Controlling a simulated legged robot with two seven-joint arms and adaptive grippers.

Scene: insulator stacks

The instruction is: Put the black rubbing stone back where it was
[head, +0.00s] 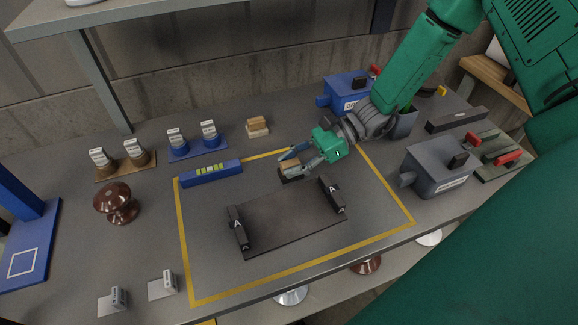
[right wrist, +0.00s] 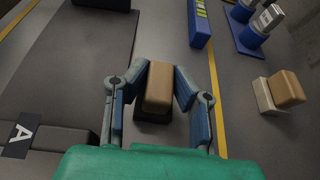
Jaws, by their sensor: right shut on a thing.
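The black rubbing stone (head: 291,178), a dark block with a tan top, is between the fingers of my right gripper (head: 290,162), just behind the dark flat plate (head: 290,222). In the right wrist view, the fingers of the right gripper (right wrist: 158,90) close on both sides of the stone's tan top (right wrist: 158,85), and its black bottom shows below. I cannot tell whether the stone touches the table. A second block, tan on a pale base (head: 257,127), stands farther back outside the yellow outline; it also shows in the right wrist view (right wrist: 278,93). My left gripper is not in view.
Black blocks marked A (head: 238,228) (head: 332,194) stand at the plate's ends. A blue bar with a green strip (head: 211,173) lies at the outline's left edge. A grey box (head: 438,168) stands right. A brown insulator (head: 117,203) stands left.

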